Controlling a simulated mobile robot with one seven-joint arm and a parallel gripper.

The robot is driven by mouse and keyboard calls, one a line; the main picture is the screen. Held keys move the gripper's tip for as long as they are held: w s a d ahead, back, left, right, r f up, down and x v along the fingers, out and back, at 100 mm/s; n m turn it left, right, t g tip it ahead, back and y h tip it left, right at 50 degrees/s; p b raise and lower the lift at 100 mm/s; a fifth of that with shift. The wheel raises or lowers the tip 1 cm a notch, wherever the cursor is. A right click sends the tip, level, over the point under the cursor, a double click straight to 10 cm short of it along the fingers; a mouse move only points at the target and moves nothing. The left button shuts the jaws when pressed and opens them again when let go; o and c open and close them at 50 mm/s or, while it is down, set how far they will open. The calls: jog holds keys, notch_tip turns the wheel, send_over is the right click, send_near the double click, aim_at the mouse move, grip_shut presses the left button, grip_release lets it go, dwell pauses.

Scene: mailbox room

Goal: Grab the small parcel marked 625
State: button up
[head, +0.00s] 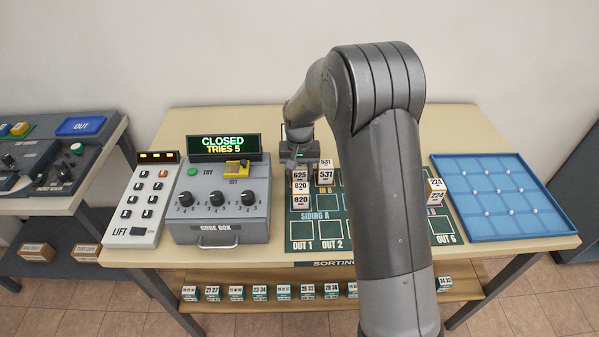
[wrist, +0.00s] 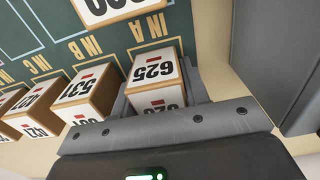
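The small parcel marked 625 (head: 300,176) is a white-faced block with brown sides at the board's IN A place. In the wrist view the parcel 625 (wrist: 155,82) sits between the grey fingers of my gripper (wrist: 158,95), one on each side of it. The fingers lie close to its sides, but I cannot tell whether they press on it.
Parcel 820 (head: 301,196) stands just in front, and parcel 531 (head: 325,173) stands to the right. My arm hides the board's middle. A code box (head: 218,222) reading CLOSED is at left. A blue tray (head: 505,232) is at right. Several small parcels line the lower shelf (head: 262,304).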

jog(key=c, duration=0.5)
jog(key=shift+r, duration=0.15)
